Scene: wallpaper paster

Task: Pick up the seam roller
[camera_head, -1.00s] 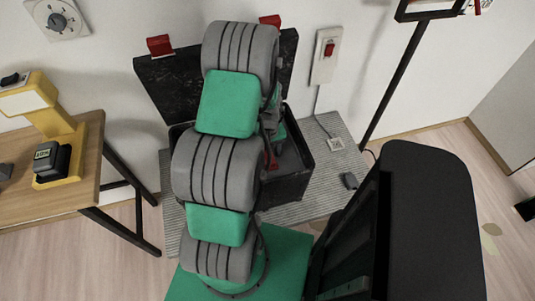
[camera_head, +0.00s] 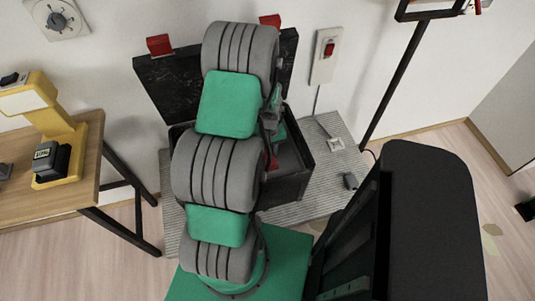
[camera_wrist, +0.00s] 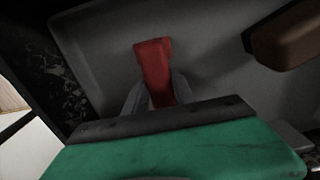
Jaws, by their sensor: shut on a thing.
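A red handle (camera_wrist: 154,68), which looks like the seam roller, stands between the two grey fingers of my gripper (camera_wrist: 157,92) in the wrist view. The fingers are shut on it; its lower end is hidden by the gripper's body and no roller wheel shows. In the head view a small red part (camera_head: 273,161) shows inside the open black toolbox (camera_head: 288,188), beside my arm. My arm hides most of the box's inside and the fingertips there.
The toolbox's raised lid (camera_head: 168,87) with red latches stands behind my arm. A brown block (camera_wrist: 290,36) lies near the handle in the wrist view. A wooden table (camera_head: 86,165) with a yellow device (camera_head: 60,130) is at left. A dark stand pole (camera_head: 390,85) rises at right.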

